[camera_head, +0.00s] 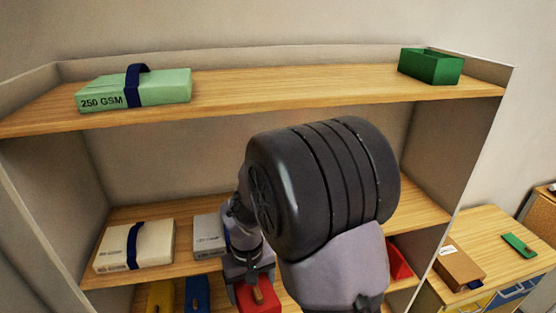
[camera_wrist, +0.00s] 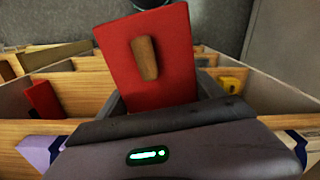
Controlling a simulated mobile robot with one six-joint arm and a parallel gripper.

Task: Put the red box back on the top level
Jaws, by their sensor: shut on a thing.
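My gripper (camera_head: 250,270) is low in front of the shelf's middle level, shut on a red box (camera_head: 262,298) with a wooden handle. The held red box also shows in the wrist view (camera_wrist: 178,75), its handle facing the camera. In the head view only part of it shows, at the bottom edge. The top level (camera_head: 300,88) is a wooden board high above my gripper. A second red thing (camera_head: 398,262) sits at the right on the middle level, partly hidden by my arm.
On the top level, a green strapped pack (camera_head: 160,90) lies left and a green open box (camera_head: 440,67) right, with bare board between. Cream (camera_head: 150,240) and grey (camera_head: 208,236) packs are on the middle level. Yellow (camera_head: 161,297) and blue (camera_head: 197,293) things are below.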

